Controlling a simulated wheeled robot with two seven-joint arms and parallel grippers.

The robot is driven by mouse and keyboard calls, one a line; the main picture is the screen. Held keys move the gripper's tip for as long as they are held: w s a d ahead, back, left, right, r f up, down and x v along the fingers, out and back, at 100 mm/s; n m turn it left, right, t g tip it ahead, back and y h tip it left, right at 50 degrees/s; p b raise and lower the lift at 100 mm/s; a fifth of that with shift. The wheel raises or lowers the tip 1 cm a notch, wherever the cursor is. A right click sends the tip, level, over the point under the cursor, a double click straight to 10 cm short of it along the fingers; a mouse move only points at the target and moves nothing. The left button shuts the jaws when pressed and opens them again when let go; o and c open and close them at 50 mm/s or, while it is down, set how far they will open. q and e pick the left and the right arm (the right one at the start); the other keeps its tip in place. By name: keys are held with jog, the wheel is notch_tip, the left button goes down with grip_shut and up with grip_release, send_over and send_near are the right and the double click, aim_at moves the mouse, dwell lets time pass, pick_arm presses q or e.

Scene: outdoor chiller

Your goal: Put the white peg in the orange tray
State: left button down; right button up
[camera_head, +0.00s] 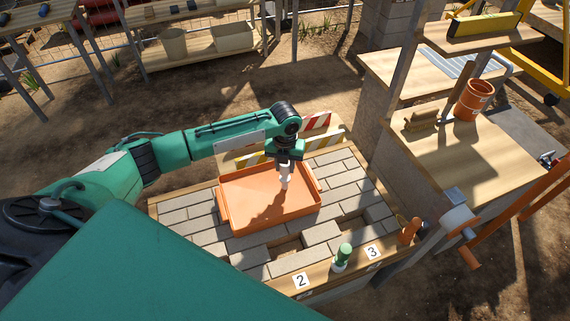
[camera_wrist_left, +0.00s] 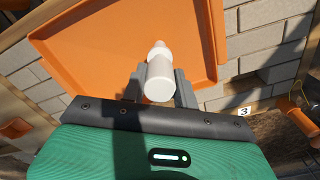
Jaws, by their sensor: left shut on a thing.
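The orange tray (camera_head: 255,205) lies on the paving bricks of the work surface. My left gripper (camera_head: 284,168) is over the right part of the tray, pointing down, shut on the white peg (camera_head: 285,180). In the left wrist view the peg (camera_wrist_left: 160,78) sits between the grey fingers of my left gripper (camera_wrist_left: 160,88), with the orange tray (camera_wrist_left: 105,55) behind it. I cannot tell whether the peg's lower end touches the tray floor. My right gripper is not in view.
A green peg (camera_head: 342,256) stands at the front edge between number plates 2 (camera_head: 301,281) and 3 (camera_head: 373,252). A striped barrier (camera_head: 317,124) is behind the tray. Shelving (camera_head: 450,150) with an orange pot (camera_head: 474,100) rises at the right.

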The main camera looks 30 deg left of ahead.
pick_arm(q)
jog(key=c, duration=1.1)
grip_release()
notch_tip(320, 180, up, 11)
jog(key=shift+f+b, duration=0.1)
jog(key=shift+b, duration=0.75)
jog(key=shift+r, duration=0.75)
